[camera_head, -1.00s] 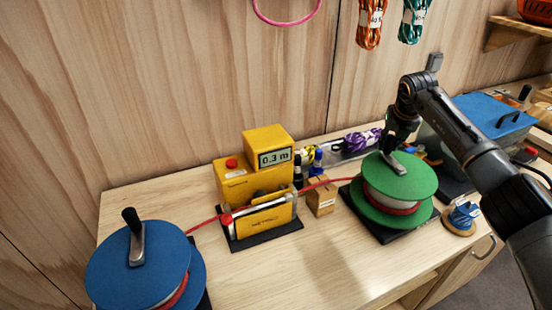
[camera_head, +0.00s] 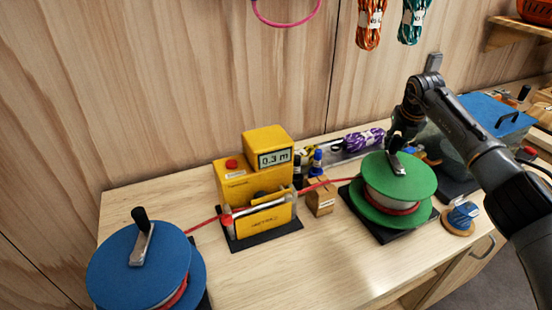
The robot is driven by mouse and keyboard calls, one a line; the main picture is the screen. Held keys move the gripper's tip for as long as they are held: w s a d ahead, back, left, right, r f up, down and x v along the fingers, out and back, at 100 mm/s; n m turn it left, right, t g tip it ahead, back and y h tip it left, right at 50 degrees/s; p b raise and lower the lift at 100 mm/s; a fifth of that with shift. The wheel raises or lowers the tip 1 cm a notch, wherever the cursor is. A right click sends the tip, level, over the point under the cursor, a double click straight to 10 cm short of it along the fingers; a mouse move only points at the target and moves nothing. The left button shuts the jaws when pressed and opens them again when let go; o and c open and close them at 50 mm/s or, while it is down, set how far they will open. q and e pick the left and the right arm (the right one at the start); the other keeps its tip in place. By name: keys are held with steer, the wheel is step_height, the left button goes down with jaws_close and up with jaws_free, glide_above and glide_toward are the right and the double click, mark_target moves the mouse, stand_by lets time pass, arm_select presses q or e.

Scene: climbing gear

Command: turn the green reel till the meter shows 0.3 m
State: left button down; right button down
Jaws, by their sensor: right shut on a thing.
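The green reel (camera_head: 408,182) stands on a dark base at the right of the bench, with red cord wound on its white drum. My right gripper (camera_head: 394,148) is at the crank (camera_head: 397,166) on top of the reel and is shut on its handle, which the fingers hide. The yellow meter (camera_head: 262,178) stands mid-bench, and its display (camera_head: 275,158) reads 0.3 m. The red cord (camera_head: 330,182) runs from the green reel through the meter to the blue reel (camera_head: 138,262) at the left. My left gripper is not in view.
A small cardboard box (camera_head: 321,201) stands between meter and green reel. A blue-and-tan spool (camera_head: 461,217) sits right of the reel. A blue-lidded bin (camera_head: 490,118) is behind my right arm. The front middle of the bench (camera_head: 310,255) is clear.

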steer(key=c, duration=1)
jaws_free()
